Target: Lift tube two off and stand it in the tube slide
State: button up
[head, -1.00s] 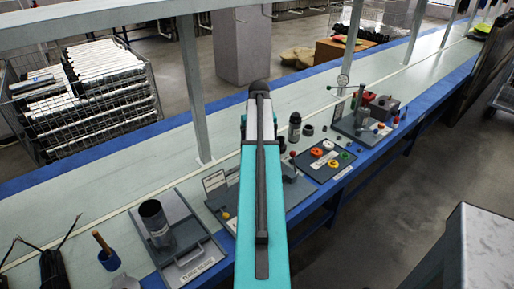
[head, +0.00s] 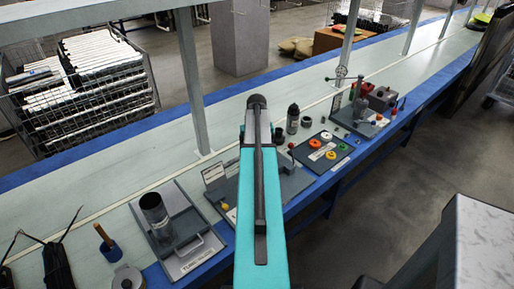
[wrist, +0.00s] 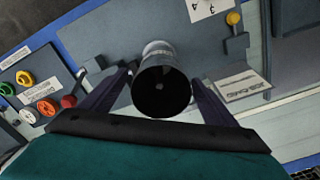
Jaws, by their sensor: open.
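In the wrist view a grey tube (wrist: 162,88) stands on a dark fixture with its dark open end toward the camera. My gripper (wrist: 160,78) is open, with one finger on each side of this tube; I cannot tell whether either finger touches it. My arm hides this tube and the gripper in the head view. Another dark tube (head: 156,218) stands in a grey tray (head: 205,250) at the lower left of the head view. The tray's front label is too small to read, so I cannot tell whether this is the tube slide.
Right of my arm, a dark board (head: 325,148) holds coloured rings, and a black bottle (head: 293,119) stands behind it. Farther right is a fixture with a handwheel (head: 341,72). A wooden-handled tool (head: 103,237) stands left of the tray. Bare bench lies behind the tray.

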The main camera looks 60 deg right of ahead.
jog(key=shift+f+p, duration=0.5)
jog(key=shift+f, duration=2.4)
jog(key=c, duration=1.4)
jog(key=o, duration=0.6)
jog(key=c, duration=0.6)
jog(key=shift+r+p, duration=0.5)
jog(key=shift+r, duration=0.3)
jog(key=shift+r+p, duration=1.25)
jog(key=shift+r, duration=1.05)
jog(key=shift+r+p, duration=3.9)
jog(key=shift+r, duration=3.2)
